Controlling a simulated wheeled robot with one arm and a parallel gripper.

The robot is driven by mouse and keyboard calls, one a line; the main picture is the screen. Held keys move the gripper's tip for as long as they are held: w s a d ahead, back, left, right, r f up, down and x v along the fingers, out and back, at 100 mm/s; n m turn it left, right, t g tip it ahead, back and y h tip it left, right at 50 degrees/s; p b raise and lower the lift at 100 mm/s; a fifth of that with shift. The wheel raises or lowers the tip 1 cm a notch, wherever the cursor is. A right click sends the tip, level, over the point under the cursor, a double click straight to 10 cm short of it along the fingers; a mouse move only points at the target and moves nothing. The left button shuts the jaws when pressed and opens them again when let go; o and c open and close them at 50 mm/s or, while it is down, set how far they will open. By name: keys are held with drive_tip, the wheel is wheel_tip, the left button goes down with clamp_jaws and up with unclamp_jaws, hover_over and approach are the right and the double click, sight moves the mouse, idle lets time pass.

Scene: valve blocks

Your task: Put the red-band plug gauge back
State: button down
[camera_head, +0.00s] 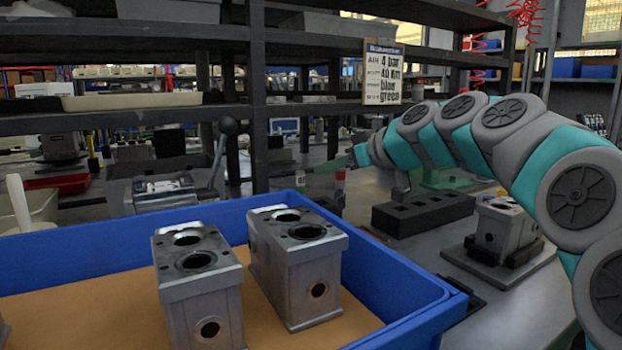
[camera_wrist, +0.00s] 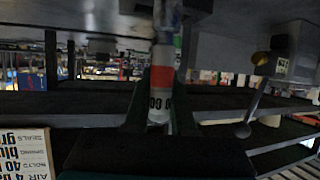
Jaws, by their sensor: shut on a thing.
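My gripper (camera_head: 345,162) is at the end of my teal and grey arm, in front of the shelf's lower opening in the head view. It is shut on the red-band plug gauge (camera_head: 340,177), whose red band and pale body show small there. In the wrist view the gauge (camera_wrist: 161,70) stands between the two dark fingers (camera_wrist: 160,105), with its red band and black digits visible. A black block with square openings (camera_head: 424,213) lies on the bench to the right of and below my gripper. I cannot tell whether the gauge touches anything.
A blue-walled bin (camera_head: 400,268) with grey valve blocks (camera_head: 297,262) fills the front. Another valve block (camera_head: 503,228) sits in a fixture on a plate at right. Dark shelving (camera_head: 200,123) with a printed sign (camera_head: 383,72) stands behind. A lever device (camera_head: 165,190) is at left.

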drive_tip(key=w+a, duration=0.1)
drive_tip(key=w, duration=0.1)
drive_tip(key=w+a, duration=0.1)
drive_tip(key=w, duration=0.2)
drive_tip(key=w+a+f+p, duration=0.1)
drive_tip(key=w+a, duration=0.1)
drive_tip(key=shift+w+a, duration=0.1)
drive_tip(key=shift+w, duration=0.1)
drive_tip(key=shift+f, duration=1.7)
drive_tip(key=shift+f, duration=0.2)
drive_tip(key=c, duration=0.7)
unclamp_jaws()
drive_tip(key=shift+c, duration=0.2)
drive_tip(key=shift+r, duration=0.1)
drive_tip(key=shift+r, duration=0.15)
drive_tip(key=v, duration=1.2)
drive_tip(key=shift+b, duration=0.45)
